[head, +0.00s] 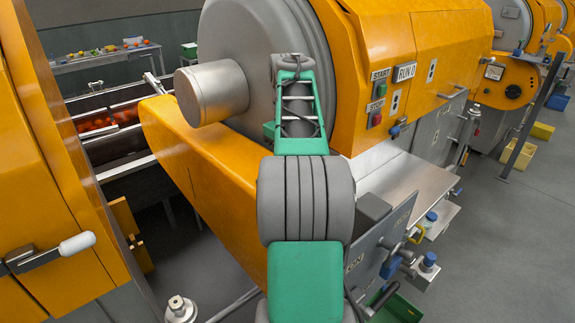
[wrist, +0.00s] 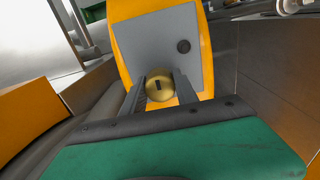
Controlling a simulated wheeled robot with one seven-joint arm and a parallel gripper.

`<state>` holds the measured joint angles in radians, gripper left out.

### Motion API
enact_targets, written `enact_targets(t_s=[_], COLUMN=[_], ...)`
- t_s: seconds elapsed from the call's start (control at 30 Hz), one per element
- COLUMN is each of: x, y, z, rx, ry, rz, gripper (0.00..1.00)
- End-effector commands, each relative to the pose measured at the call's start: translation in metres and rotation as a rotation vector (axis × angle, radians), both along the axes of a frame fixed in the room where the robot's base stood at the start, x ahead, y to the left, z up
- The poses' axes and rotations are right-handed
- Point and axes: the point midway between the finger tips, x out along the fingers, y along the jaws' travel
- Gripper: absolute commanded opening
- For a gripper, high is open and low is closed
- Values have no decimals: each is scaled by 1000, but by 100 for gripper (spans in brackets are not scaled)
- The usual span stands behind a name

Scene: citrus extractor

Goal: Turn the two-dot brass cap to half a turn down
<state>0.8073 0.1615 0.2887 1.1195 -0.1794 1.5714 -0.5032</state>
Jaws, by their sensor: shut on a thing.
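In the head view, my green and grey arm reaches over the machine, and the gripper and the cap are hidden there.
The orange machine (head: 205,150) fills the middle, with a grey drum (head: 240,60) and a metal cylinder (head: 212,92). Start and stop buttons (head: 377,120) are on its right panel. A steel shelf (head: 405,185) juts out below.

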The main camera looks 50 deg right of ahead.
Motion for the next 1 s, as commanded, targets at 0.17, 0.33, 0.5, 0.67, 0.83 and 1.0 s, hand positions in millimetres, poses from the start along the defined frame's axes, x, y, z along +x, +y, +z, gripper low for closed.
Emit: enact_targets(t_s=[0.17, 0.33, 0.5, 0.67, 0.83, 1.0], x=[0, 0, 0, 0, 0, 0], y=[0, 0, 0, 0, 0, 0], z=[0, 0, 0, 0, -1, -1], rx=[1, 1, 1, 1, 0, 0], ry=[1, 1, 1, 1, 1, 1], rz=[-52, -154, -298, -449, -611, -773], gripper=[0, 0, 0, 0, 0, 0])
